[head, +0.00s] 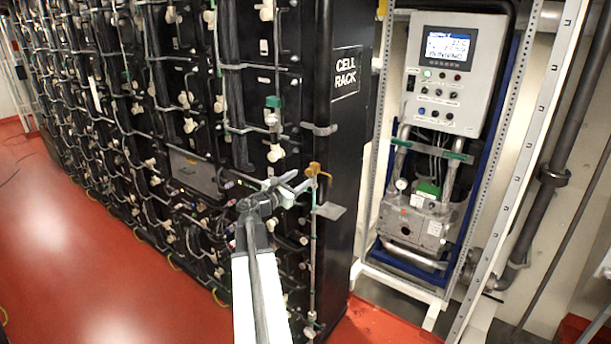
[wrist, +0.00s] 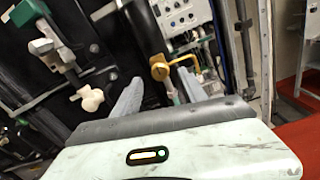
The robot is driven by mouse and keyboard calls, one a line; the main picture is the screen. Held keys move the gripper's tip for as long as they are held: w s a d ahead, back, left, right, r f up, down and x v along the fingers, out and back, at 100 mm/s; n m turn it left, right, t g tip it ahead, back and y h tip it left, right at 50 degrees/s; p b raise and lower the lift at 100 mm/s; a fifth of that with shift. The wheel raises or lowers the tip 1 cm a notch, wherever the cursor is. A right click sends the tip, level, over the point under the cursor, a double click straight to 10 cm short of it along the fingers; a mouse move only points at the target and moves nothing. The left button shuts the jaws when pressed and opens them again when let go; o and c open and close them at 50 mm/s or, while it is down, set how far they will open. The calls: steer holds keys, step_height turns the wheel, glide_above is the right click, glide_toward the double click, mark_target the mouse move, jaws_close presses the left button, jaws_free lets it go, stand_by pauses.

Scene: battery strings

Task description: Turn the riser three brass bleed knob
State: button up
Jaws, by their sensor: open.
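The brass bleed knob (head: 314,169) sits on a thin vertical riser pipe at the front corner of the cell rack, with a yellow bent tube on its right. In the wrist view the knob (wrist: 159,70) appears between my two fingertips, just beyond them. My gripper (head: 303,179) is open and empty, with its fingers pointing toward the knob. In the wrist view my gripper (wrist: 160,80) has one finger on each side of the knob's line. I cannot tell whether either finger touches it. No riser number is readable.
A green-topped valve (head: 273,103) and white fittings (head: 276,153) stand out from the rack left of the knob. The black CELL RACK panel (head: 346,115) is to the right, then a control box (head: 455,75) on a white frame. Red floor (head: 70,240) is clear at left.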

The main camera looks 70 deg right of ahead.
mark_target(308, 173)
steer(key=x, duration=0.3)
steer(key=shift+d, duration=0.35)
jaws_close()
